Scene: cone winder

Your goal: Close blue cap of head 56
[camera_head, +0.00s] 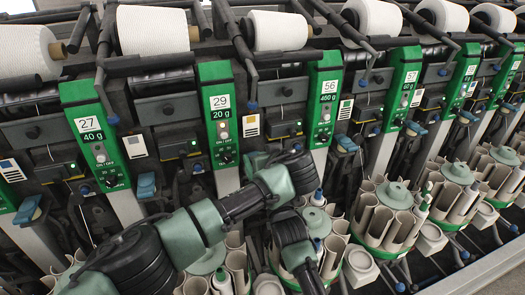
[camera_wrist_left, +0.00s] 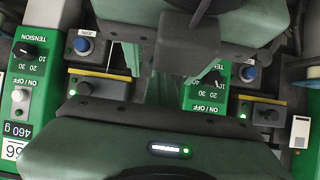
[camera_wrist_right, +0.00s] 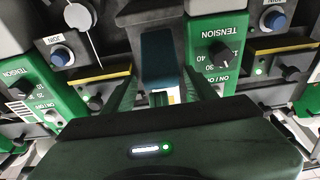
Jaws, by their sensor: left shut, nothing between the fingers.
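The green panel of head 56 (camera_head: 325,98) stands right of centre in the head view; its upside-down number also shows in the left wrist view (camera_wrist_left: 14,148). In the right wrist view a dark blue cap (camera_wrist_right: 158,60) sits between two green panels. My right gripper (camera_wrist_right: 162,88) is open, with one finger on each side of this cap. In the head view my arms cover this cap and the fingertips. My left gripper (camera_wrist_left: 165,88) is shut and empty, between the 56 panel and its neighbour. A dark green arm part hides what lies beyond its fingers.
The panels of head 29 (camera_head: 221,112) and head 57 (camera_head: 404,85) flank head 56. Another blue cap (camera_head: 345,143) is just right of the 56 panel. Bobbin carousels (camera_head: 385,213) stand below, and white yarn cones (camera_head: 278,31) above. My arms crowd the gap between panels 29 and 56.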

